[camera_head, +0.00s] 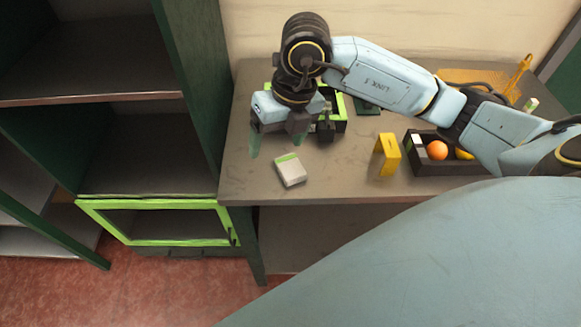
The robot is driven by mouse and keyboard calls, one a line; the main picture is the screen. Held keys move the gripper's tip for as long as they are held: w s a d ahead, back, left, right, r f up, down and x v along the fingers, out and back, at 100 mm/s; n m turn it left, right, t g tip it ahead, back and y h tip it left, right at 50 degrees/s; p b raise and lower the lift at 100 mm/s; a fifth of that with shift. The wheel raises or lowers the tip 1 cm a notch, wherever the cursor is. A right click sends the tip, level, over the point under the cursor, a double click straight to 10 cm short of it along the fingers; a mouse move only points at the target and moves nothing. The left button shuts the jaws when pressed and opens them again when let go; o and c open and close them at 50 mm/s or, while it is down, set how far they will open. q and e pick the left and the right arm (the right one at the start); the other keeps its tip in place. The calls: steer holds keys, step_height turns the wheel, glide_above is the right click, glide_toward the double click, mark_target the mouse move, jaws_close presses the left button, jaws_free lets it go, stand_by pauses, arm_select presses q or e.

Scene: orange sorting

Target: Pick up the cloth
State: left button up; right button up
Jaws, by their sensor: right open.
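A small pale grey item with a green band (290,170) lies on the table near its front edge. It looks like a folded cloth or a small box; I cannot tell which. A dark green flat piece (367,107) lies farther back, partly hidden by my right arm. No other cloth shows clearly. My right gripper (277,141) points down over the left part of the table, behind and slightly left of the grey item. It is open, with nothing visible between its fingers. My left gripper is not in view.
A yellow upright stand (387,154) is on the table (340,181). Beside it is a dark crate (455,168) with an orange (437,150) and a yellow fruit. A green-framed box is partly hidden behind my gripper. A dark green shelf unit (130,178) stands left of the table.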

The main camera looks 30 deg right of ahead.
steer(key=d+m+h, duration=0.1)
steer(key=d+h, duration=0.1)
steer(key=d, duration=0.3)
glide_above(291, 166)
steer(key=f, duration=0.7)
steer(key=shift+s+d, duration=0.3)
steer(key=shift+s, duration=0.1)
steer(key=f, duration=0.4)
steer(key=shift+w+a+f+b, duration=0.25)
steer(key=shift+a+f+b, duration=0.05)
steer(key=shift+a, duration=0.1)
steer(key=shift+w+f, duration=0.1)
steer(key=shift+f, duration=0.4)
steer(key=c, duration=1.1)
step_height(291, 166, up, 10)
steer(key=shift+r, duration=0.1)
